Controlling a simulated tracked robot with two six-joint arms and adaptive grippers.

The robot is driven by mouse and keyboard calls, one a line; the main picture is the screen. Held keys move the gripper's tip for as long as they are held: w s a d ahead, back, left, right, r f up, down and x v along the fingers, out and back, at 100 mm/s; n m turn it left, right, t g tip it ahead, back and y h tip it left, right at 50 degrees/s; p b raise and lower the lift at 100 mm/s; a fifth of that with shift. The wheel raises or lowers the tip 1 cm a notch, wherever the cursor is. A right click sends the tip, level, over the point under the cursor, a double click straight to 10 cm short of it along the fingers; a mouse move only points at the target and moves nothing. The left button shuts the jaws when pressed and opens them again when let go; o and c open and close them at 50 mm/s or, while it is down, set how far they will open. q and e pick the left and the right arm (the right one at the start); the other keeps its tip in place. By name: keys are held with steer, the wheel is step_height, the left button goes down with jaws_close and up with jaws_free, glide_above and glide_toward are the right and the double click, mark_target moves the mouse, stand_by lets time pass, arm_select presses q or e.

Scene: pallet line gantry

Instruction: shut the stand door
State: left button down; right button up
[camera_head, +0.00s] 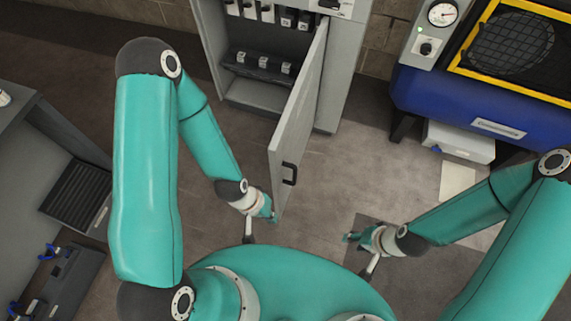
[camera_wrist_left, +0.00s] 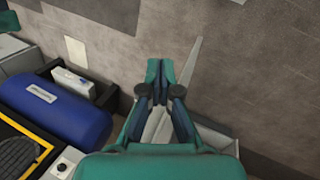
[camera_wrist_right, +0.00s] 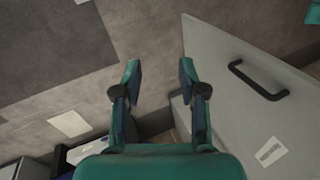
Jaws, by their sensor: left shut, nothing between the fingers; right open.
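The stand door (camera_head: 301,115) is a grey panel swung wide open from the right side of the grey stand (camera_head: 340,70). Its black handle (camera_head: 290,174) is near the free edge, on the outer face. My left gripper (camera_head: 269,210) is shut and empty close to the door's free edge, on the inner side; I cannot tell whether it touches. In the left wrist view, the door (camera_wrist_left: 187,75) appears nearly edge-on beside the shut fingers (camera_wrist_left: 160,72). My right gripper (camera_head: 352,238) is open and empty on the outer side. The right wrist view shows the handle (camera_wrist_right: 257,82) right of the open fingers (camera_wrist_right: 160,70).
The stand's inside holds a dark shelf (camera_head: 260,67) with several small items. A blue machine (camera_head: 460,115) with a yellow-framed grille stands at the right. A grey bench (camera_head: 45,140) is at the left. Floor between the stand and the blue machine is free.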

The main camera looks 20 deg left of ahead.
steer(key=o, duration=0.3)
steer(key=shift+s, duration=0.1)
steer(key=shift+o, duration=0.8)
steer(key=shift+f, duration=0.2)
arm_select(q)
steer(key=w+d+r+m+g+y+b, duration=0.4)
steer(key=w+d+m, duration=0.35)
steer(key=m, duration=0.55)
steer(key=w+r+m+t+y+b, duration=0.45)
steer(key=r+m, duration=0.25)
steer(key=r, duration=0.5)
steer(key=a+f+g, duration=0.1)
steer(key=a+f, duration=0.6)
steer(key=f, duration=0.2)
steer(key=shift+w, duration=0.25)
arm_select(e)
step_height(320, 180, down, 9)
steer(key=shift+r, duration=0.2)
